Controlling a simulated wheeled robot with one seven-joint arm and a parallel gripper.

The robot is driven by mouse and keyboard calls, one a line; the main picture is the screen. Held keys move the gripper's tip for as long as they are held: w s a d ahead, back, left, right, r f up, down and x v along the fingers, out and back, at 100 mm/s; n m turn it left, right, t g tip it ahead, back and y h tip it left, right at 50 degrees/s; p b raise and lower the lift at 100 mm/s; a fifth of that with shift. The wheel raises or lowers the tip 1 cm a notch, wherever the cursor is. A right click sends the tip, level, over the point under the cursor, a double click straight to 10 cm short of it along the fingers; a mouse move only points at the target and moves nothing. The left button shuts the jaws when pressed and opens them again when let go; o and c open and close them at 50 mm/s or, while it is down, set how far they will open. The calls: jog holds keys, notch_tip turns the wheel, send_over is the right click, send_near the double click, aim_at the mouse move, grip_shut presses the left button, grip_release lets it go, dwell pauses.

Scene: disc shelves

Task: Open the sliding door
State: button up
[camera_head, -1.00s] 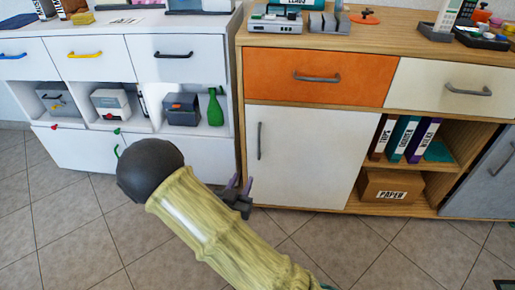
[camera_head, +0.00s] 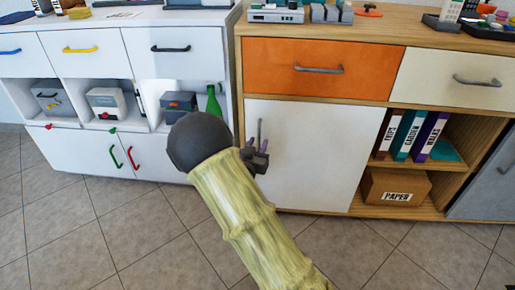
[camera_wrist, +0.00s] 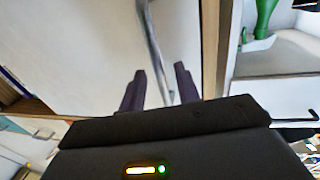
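The white sliding door (camera_head: 305,155) is the lower left panel of the wooden cabinet and covers its left bay. Its grey vertical handle (camera_head: 259,128) is near the door's left edge. My gripper (camera_head: 257,145) is at the lower part of this handle. In the wrist view, the two dark fingers (camera_wrist: 162,78) are apart, and the handle (camera_wrist: 152,35) runs down between them. A gap shows on both sides of the handle, with the right finger closer to its lower end. My gripper is open and holds nothing.
Above the door is an orange drawer (camera_head: 320,69). To its right is an open bay with binders (camera_head: 408,136) and a paper box (camera_head: 396,187). A white cabinet (camera_head: 75,150) with red and green handles stands at left. The tiled floor (camera_head: 150,240) in front is clear.

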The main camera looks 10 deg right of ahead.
jog(key=shift+w+d, duration=0.1)
jog(key=shift+w, duration=0.1)
jog(key=shift+c, duration=0.2)
grip_shut()
jog(key=shift+d, duration=0.1)
